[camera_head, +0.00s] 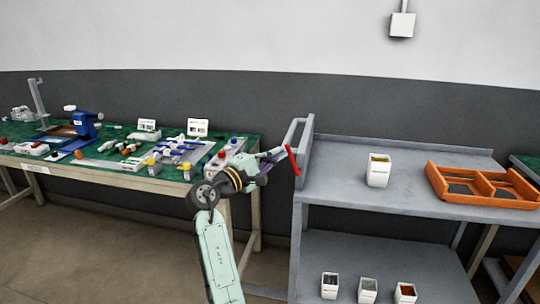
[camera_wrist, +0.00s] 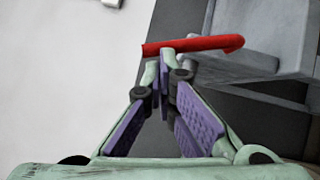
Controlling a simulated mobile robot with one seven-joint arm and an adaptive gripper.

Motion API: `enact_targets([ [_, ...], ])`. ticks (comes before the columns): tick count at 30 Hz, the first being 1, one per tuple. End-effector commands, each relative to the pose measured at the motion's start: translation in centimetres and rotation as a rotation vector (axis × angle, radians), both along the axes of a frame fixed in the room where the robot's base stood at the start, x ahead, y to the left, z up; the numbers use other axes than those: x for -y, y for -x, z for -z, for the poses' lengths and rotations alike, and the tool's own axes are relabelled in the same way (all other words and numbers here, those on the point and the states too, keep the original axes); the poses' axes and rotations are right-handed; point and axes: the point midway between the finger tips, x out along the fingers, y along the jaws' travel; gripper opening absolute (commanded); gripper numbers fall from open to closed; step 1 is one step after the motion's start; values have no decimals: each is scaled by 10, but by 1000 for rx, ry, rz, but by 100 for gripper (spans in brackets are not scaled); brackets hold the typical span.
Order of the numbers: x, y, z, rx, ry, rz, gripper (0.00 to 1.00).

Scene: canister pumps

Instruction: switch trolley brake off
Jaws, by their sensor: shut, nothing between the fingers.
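The trolley (camera_head: 335,160) is a grey metal two-shelf cart at the right of the head view. Its brake lever (camera_head: 292,160) is a red bar at the trolley's left end, by the push handle (camera_head: 293,131). In the head view the lever slants steeply. In the wrist view the red lever (camera_wrist: 205,44) crosses the top, just beyond the fingertips. My gripper (camera_head: 279,153) is shut and empty, with its tips at the lever's left side. The purple-padded fingers meet in the wrist view (camera_wrist: 166,60). I cannot tell whether the tips touch the lever.
A white container (camera_head: 378,171) and an orange divided tray (camera_head: 483,186) stand on the top shelf. Several small containers (camera_head: 368,290) are on the lower shelf. A green-topped workbench (camera_head: 110,160) with pump parts stands left, close behind my arm.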

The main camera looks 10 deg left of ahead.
Motion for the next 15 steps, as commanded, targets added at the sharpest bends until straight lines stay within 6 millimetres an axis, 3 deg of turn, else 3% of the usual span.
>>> enact_targets([
  [3, 7, -1, -9, 2, -89, 1, 0],
  [15, 22, -1, -15, 1, -260, 2, 0],
])
